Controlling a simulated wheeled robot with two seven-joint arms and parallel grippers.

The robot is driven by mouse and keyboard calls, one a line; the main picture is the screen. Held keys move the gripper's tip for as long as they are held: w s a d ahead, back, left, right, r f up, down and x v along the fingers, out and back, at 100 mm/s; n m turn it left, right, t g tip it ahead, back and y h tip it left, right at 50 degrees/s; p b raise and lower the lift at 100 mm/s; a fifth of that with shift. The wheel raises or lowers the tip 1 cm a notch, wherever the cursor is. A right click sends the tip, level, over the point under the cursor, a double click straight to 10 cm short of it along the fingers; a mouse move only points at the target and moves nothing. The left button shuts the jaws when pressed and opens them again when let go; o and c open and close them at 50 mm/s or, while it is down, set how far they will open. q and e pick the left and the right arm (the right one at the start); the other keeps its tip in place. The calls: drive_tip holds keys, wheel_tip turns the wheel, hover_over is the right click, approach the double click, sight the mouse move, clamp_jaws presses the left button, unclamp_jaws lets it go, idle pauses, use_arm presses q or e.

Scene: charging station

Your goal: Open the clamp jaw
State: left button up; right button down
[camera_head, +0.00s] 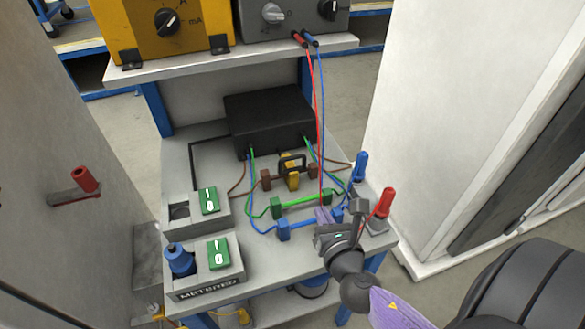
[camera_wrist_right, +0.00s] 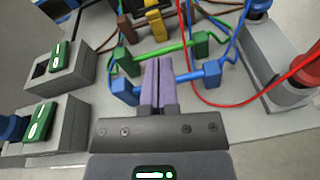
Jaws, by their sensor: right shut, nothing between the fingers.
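The clamp (camera_head: 292,177) has a yellow body and a dark jaw loop, and stands at the brown bar between two brown blocks. Its loop looks closed in the head view, though it is small there. In the right wrist view, only the yellow lower part of the clamp (camera_wrist_right: 157,25) shows at the top edge; the jaw is cut off. My right gripper (camera_head: 322,214) has its purple fingers pressed together, empty. They show at the blue bar (camera_wrist_right: 188,78), nearer the front than the clamp; contact cannot be told. My left gripper is in neither view.
Green (camera_head: 300,203) and blue bars lie in front of the clamp. A black box (camera_head: 270,115) stands behind it. Red and blue cables hang from the shelf (camera_head: 200,62) at the right. Two switch boxes stand at left; blue and red plugs (camera_head: 387,202) at right.

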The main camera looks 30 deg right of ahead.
sight(289, 158)
drive_tip(key=n, duration=0.1)
drive_tip(key=w+n+y, duration=0.1)
drive_tip(key=shift+a+f+n, duration=0.2)
drive_tip(key=shift+f+n, duration=0.1)
drive_tip(key=shift+n, duration=0.1)
drive_tip(key=b+x, duration=0.1)
drive_tip(key=x, duration=0.8)
drive_tip(key=shift+w+d+r+p, duration=0.2)
drive_tip(key=shift+w+r, duration=0.25)
drive_tip(key=shift+w, duration=0.15)
drive_tip(key=shift+w+d+r+p, duration=0.15)
drive_tip(key=shift+w+r, duration=0.3)
drive_tip(key=shift+w, duration=0.2)
drive_tip(key=shift+w+d+r, duration=0.15)
drive_tip(key=shift+w+r, duration=0.15)
drive_tip(key=shift+w, duration=0.35)
